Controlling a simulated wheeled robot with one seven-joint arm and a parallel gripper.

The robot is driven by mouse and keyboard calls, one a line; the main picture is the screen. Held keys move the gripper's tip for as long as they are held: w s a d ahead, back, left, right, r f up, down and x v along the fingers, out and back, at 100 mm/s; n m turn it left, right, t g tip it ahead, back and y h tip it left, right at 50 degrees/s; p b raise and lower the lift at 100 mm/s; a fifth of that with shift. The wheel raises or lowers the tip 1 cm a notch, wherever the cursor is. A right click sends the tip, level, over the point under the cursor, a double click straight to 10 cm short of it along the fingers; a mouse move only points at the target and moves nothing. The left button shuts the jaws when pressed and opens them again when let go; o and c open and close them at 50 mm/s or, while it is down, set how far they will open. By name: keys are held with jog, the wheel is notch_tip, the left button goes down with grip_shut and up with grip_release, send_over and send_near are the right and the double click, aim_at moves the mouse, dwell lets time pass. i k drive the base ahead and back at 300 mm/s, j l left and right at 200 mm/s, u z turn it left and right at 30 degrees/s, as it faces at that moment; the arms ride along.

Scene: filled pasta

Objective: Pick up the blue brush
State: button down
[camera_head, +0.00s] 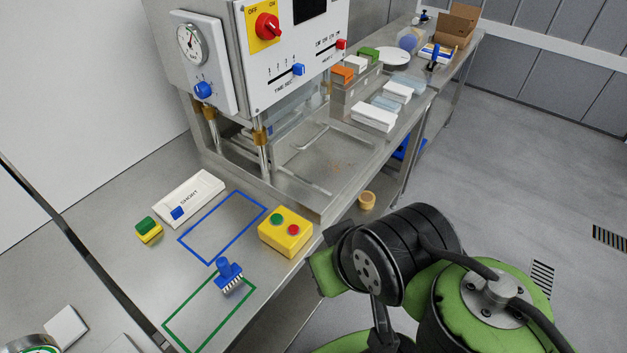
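The blue brush (227,272) is on the steel worktop (262,316), near the front of the press machine. Its blue knob-like handle points up, and its pale bristles show along the lower edge. It overlaps the upper part of a green taped outline (182,337), just below a blue taped outline (197,254). Nothing is touching the brush. My green and black arm is at the lower right, apart from the brush. I can make out no gripper fingers in this view.
A yellow box with green and red buttons (284,233) stands right of the brush. A white box marked SHORT (189,198) and a green-yellow block (148,230) lie left. The press (240,70) stands behind. Several packages and a cardboard box (459,22) are farther back.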

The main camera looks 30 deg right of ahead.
aim_at(229, 272)
jog(key=l+u, duration=0.1)
jog(key=u, duration=0.35)
jog(key=i+l+u, duration=0.1)
jog(key=u, duration=0.35)
jog(key=l+u, duration=0.15)
jog(key=u, duration=0.3)
jog(key=l+u, duration=0.1)
jog(key=u, duration=0.35)
jog(key=l+u, duration=0.1)
jog(key=u, duration=0.35)
jog(key=k+l+u, duration=0.1)
jog(key=u, duration=0.35)
jog(key=l+u, duration=0.1)
jog(key=u, duration=0.35)
